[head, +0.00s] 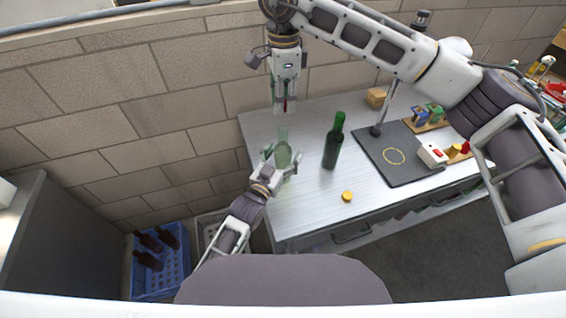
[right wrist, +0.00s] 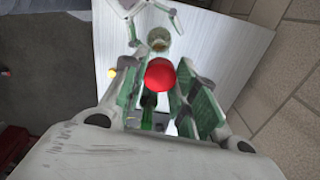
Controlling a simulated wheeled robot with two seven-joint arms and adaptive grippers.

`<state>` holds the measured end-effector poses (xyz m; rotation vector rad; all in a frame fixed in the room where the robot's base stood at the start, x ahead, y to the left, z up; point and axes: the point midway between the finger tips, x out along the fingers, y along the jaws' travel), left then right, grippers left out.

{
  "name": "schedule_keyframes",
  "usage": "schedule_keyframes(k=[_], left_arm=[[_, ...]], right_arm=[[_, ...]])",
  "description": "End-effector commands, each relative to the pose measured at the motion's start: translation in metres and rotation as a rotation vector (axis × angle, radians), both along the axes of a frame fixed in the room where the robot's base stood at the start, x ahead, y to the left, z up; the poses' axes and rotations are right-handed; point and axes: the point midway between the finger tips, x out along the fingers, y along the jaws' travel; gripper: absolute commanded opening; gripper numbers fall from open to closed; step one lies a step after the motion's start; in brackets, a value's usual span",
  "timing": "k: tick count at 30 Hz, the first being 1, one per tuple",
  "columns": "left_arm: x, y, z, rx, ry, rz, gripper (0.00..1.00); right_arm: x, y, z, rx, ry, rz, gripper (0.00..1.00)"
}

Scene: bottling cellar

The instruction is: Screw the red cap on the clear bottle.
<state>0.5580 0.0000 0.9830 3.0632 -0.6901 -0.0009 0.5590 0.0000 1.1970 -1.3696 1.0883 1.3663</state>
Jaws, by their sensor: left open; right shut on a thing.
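The clear bottle (head: 283,156), pale green and see-through, stands upright near the left end of the metal bench; its open mouth shows in the right wrist view (right wrist: 159,41). My left gripper (head: 281,160) is open, with its fingers on either side of the bottle's body; I cannot tell whether they touch it. My right gripper (head: 285,98) points down above the bottle, shut on the red cap (right wrist: 160,75). The cap, also visible in the head view (head: 285,105), is held apart from the bottle's mouth, with a gap below it.
A dark green bottle (head: 332,148) stands right of the clear bottle. A yellow cap (head: 347,196) lies near the bench's (head: 300,215) front edge. A black mat (head: 375,155) with a stand is further right, beside small coloured boxes. A brick wall (head: 180,90) rises behind. A blue crate (head: 172,283) holds dark bottles.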

Motion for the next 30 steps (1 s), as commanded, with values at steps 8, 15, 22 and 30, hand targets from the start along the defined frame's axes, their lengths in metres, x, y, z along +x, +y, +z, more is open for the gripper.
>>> schedule_keyframes(k=[8, 15, 22, 30], left_arm=[[0.0006, -0.0004, -0.0002, 0.0, 0.0, 0.0, 0.78], [0.0005, -0.0003, -0.0001, 0.0, 0.0, 0.0, 0.51], [0.0005, -0.0003, -0.0001, 0.0, 0.0, 0.0, 0.21], [0.0005, -0.0002, -0.0001, 0.0, 0.0, 0.0, 0.08]], right_arm=[[0.0, 0.0001, 0.0, 0.0, 0.0, 0.0, 0.22], [0.0, 0.0001, 0.0, 0.0, 0.0, 0.0, 0.22], [0.0, 0.0001, 0.0, 0.0, 0.0, 0.0, 0.22], [-0.0001, 0.0, -0.0043, -0.001, 0.001, 0.0, 0.22]])
